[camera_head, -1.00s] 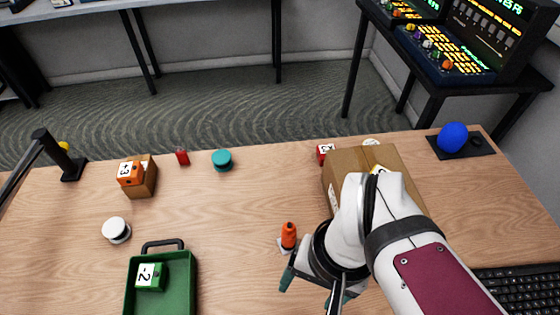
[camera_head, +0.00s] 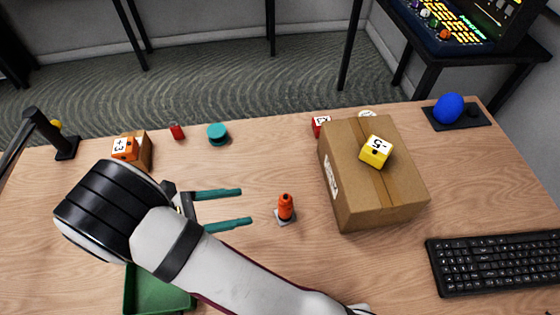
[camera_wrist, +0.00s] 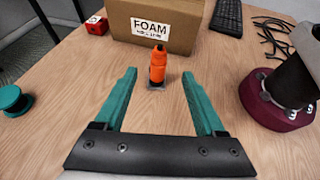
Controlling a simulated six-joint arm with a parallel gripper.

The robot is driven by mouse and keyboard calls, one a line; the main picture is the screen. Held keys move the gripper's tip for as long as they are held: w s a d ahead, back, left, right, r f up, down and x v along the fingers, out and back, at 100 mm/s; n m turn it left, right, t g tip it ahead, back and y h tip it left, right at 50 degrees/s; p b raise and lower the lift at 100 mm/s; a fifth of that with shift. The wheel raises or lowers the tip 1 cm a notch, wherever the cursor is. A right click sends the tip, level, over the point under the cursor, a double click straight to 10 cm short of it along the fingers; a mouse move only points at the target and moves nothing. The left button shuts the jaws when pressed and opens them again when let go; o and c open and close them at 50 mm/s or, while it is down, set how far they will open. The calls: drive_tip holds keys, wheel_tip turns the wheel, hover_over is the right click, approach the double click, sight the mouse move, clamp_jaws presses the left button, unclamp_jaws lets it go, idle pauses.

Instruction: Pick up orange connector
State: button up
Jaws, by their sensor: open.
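The orange connector (camera_head: 285,207) stands upright on a small grey base on the wooden table, left of the cardboard box. My gripper (camera_head: 246,207) is open, with its two teal fingers pointing right toward the connector and a short gap left between them. In the wrist view the connector (camera_wrist: 157,66) stands ahead of the open fingers (camera_wrist: 158,73), roughly centred between their tips. Nothing is between the fingers.
The cardboard box (camera_head: 345,190) stands behind the connector in the wrist view, with a yellow cube (camera_head: 376,151) on top. A green tray (camera_head: 150,296) is partly hidden by my arm. A keyboard (camera_head: 495,262) lies at right. Table between gripper and connector is clear.

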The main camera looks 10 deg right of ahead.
sight(289, 198)
drive_tip(key=x, duration=1.5)
drive_tip(key=shift+w+d, duration=0.1)
drive_tip(key=shift+d, duration=0.2)
clamp_jaws()
idle(0.4)
